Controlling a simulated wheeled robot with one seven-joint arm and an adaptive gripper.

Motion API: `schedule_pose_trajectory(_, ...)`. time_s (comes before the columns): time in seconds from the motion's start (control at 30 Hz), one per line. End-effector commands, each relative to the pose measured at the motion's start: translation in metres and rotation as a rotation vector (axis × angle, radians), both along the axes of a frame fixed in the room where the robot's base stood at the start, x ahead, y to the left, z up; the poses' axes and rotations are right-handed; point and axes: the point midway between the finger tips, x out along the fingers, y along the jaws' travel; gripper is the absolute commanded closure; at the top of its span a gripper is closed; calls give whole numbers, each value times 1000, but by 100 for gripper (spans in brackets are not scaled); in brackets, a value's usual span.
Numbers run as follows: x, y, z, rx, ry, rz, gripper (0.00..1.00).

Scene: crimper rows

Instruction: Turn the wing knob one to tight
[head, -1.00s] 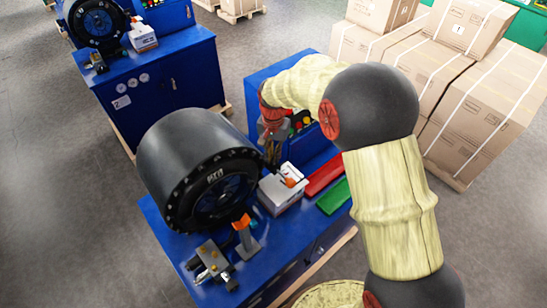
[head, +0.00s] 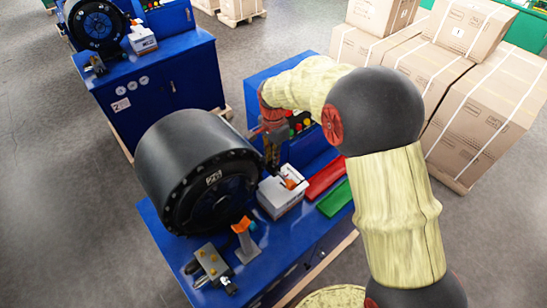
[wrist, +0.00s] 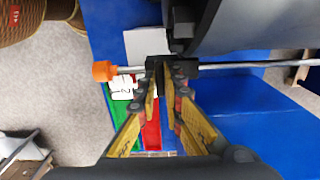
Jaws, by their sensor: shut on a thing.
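My gripper (wrist: 160,72) is shut on a small dark part, likely the wing knob (wrist: 184,64), on a thin metal rod (wrist: 235,65). The fingertips cover much of this part, so its wings and turn angle are hard to tell. The rod runs across the wrist view and has an orange end (wrist: 104,71) left of the fingers. In the head view my gripper (head: 272,153) reaches down beside the right side of the big black crimper drum (head: 165,165). The knob is too small to make out there.
The drum stands on a blue bench (head: 290,235) close to my gripper. A white box (head: 280,199), a red tray (head: 325,177) and a green tray (head: 334,198) lie to its right. An orange-topped stand (head: 243,240) and a grey block (head: 210,262) are in front. Cartons (head: 480,110) stand behind.

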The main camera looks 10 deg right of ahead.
Motion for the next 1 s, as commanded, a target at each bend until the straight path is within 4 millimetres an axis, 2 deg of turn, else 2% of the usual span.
schedule_pose_trajectory(0.33, 1, 0, 1, 2, -3, -3, 100)
schedule_pose_trajectory(0.37, 1, 0, 1, 2, -3, -3, 90)
schedule_pose_trajectory(0.67, 0, 0, 0, 1, -1, -2, 73)
schedule_pose_trajectory(1.0, 1, 0, 3, 1, -2, -2, 73)
